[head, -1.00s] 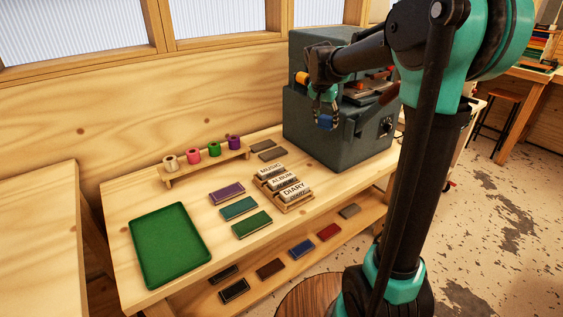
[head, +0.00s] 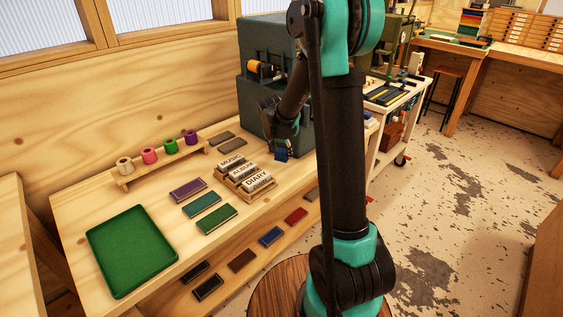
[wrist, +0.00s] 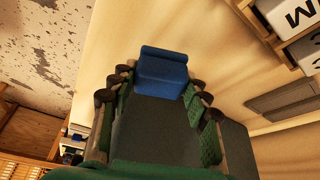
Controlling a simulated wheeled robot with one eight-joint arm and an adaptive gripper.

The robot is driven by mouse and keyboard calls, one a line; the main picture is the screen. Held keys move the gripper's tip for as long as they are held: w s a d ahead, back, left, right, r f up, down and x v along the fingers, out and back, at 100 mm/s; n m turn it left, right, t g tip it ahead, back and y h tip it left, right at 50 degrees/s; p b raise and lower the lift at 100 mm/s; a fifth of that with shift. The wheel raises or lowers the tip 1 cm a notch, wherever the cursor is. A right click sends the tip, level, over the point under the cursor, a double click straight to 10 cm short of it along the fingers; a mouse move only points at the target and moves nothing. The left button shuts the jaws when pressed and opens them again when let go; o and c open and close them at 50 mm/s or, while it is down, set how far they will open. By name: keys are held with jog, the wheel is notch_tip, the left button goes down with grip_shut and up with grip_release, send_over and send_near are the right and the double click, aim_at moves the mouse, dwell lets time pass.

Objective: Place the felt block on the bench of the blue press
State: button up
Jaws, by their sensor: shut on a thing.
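A blue block (head: 281,155), which I take for the felt block, is held in my gripper (head: 279,146). The wrist view shows the same blue block (wrist: 162,72) between the fingertips of my gripper (wrist: 160,88), with its far end sticking out past them. My gripper is over the front part of the wooden table, right of the label rack and in front of the press. The blue-grey press (head: 258,105) stands at the table's right end. My arm hides its right side and its bench.
A rack of labelled pieces (head: 249,188), several coloured bars, a spool stand (head: 162,169) and a green tray (head: 131,250) are on the table (head: 75,212). A lower shelf holds more bars. A white cart (head: 385,140) stands behind my arm. Open floor lies right.

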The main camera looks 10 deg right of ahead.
aim_at(281, 158)
jog(key=shift+f, duration=2.3)
jog(key=shift+f, duration=0.1)
jog(key=o, duration=1.2)
jog(key=shift+c, duration=0.2)
jog(key=v, duration=1.2)
jog(key=s+d+f+n, duration=0.2)
jog(key=s, duration=0.7)
jog(key=s+d+f+n+y, duration=0.1)
jog(key=s+d+f+n, duration=0.1)
jog(key=s, duration=0.6)
jog(key=s+d+f+n+y, duration=0.1)
jog(key=s+d+f+n, duration=0.1)
jog(key=s, duration=0.7)
jog(key=shift+s+d, duration=0.15)
jog(key=shift+s, duration=0.2)
